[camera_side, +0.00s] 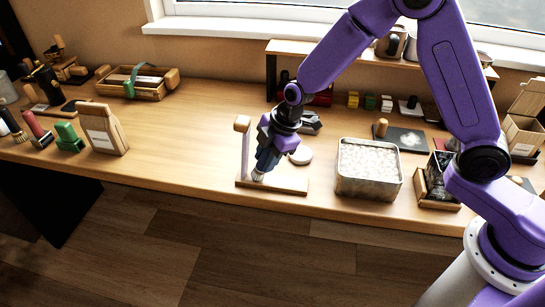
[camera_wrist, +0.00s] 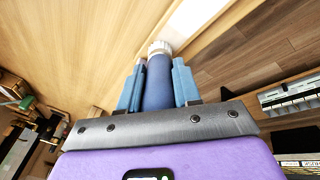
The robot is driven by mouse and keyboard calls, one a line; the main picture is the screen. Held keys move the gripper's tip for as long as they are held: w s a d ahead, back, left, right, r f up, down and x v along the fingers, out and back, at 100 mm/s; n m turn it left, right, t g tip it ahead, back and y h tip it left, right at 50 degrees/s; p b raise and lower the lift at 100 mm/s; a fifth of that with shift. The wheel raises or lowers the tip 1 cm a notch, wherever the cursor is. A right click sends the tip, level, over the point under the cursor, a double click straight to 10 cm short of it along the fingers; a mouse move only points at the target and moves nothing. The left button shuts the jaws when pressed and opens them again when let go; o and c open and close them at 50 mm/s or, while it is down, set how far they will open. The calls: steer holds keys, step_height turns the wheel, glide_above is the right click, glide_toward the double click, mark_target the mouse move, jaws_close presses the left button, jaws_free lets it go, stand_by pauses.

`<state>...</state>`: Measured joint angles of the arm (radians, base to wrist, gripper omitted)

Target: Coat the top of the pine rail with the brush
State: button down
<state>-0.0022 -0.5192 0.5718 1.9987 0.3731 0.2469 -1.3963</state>
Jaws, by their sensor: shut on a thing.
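My gripper (camera_side: 265,160) points down near the front edge of the bench, shut on the brush. In the wrist view, the gripper (camera_wrist: 157,88) has a blue-grey finger on each side of the brush's (camera_wrist: 158,80) dark blue handle, with a pale ferrule at its far end. In the side view, the brush's pale lower end (camera_side: 258,176) is at or just above a low, flat wooden piece (camera_side: 288,185), apparently the pine rail; contact cannot be told. A bright, pale strip (camera_wrist: 195,15) lies beyond the brush in the wrist view. The bristles are not clearly visible.
A thin white post with a wooden top (camera_side: 242,124) stands left of my gripper. A metal tin of pale round pieces (camera_side: 368,190) stands to the right; a white disc (camera_side: 301,155) lies behind. Bench (camera_side: 180,150) between is clear.

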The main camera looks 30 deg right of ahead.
steer(key=shift+w+a+f, duration=0.1)
steer(key=shift+w+a, duration=0.25)
steer(key=shift+s, duration=0.15)
steer(key=shift+s+d, duration=0.1)
steer(key=shift+s, duration=0.75)
steer(key=shift+w, duration=0.1)
steer(key=shift+w+d, duration=0.8)
steer(key=shift+d, duration=0.05)
